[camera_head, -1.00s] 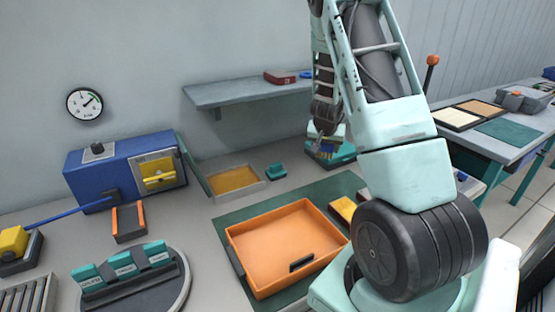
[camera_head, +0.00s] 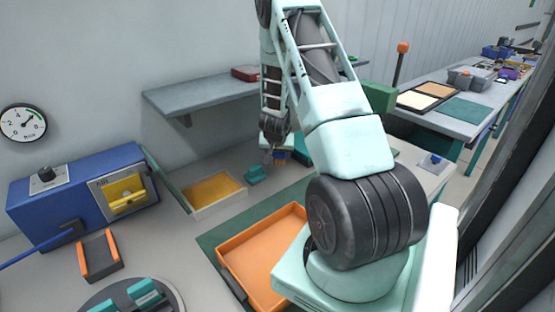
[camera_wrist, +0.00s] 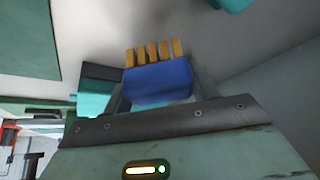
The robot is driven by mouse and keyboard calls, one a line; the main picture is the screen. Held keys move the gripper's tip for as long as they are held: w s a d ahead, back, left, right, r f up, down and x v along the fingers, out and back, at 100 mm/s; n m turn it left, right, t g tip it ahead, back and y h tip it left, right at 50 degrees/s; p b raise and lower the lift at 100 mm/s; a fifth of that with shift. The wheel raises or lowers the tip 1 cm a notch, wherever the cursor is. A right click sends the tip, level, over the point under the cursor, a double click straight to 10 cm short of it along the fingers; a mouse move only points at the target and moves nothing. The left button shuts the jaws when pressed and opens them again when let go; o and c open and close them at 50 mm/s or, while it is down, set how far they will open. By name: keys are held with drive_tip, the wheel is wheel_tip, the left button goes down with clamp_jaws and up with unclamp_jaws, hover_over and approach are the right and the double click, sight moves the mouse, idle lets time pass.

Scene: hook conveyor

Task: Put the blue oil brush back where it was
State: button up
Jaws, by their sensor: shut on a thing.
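The blue oil brush (camera_wrist: 157,82) is a blue block with a row of tan bristle tufts, held between the two fingers of my gripper (camera_wrist: 158,92) in the wrist view. The bristles point away from the palm. In the head view my gripper (camera_head: 275,152) is above the back of the workbench, below the wall shelf, and the brush (camera_head: 281,158) shows as a small blue and orange patch. A small teal holder (camera_head: 255,175) stands on the bench, left of and below the gripper in the picture. I cannot tell which spot the brush came from.
A shallow tray with a yellow floor (camera_head: 215,192) lies left of the teal holder. An orange tray (camera_head: 232,262) sits on a green mat, partly behind my arm. A blue machine (camera_head: 75,190) stands at left. A shelf (camera_head: 200,97) overhangs the back. A teal object (camera_head: 302,150) is partly hidden.

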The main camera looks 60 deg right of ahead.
sight(278, 160)
drive_tip(key=shift+f, duration=1.25)
drive_tip(key=shift+f, duration=0.25)
drive_tip(key=o, duration=0.9)
drive_tip(key=shift+r, duration=0.1)
drive_tip(key=shift+o, duration=0.2)
drive_tip(key=shift+r, duration=0.35)
drive_tip(key=v, duration=1.1)
drive_tip(key=shift+a+r, duration=0.2)
drive_tip(key=shift+r, duration=0.1)
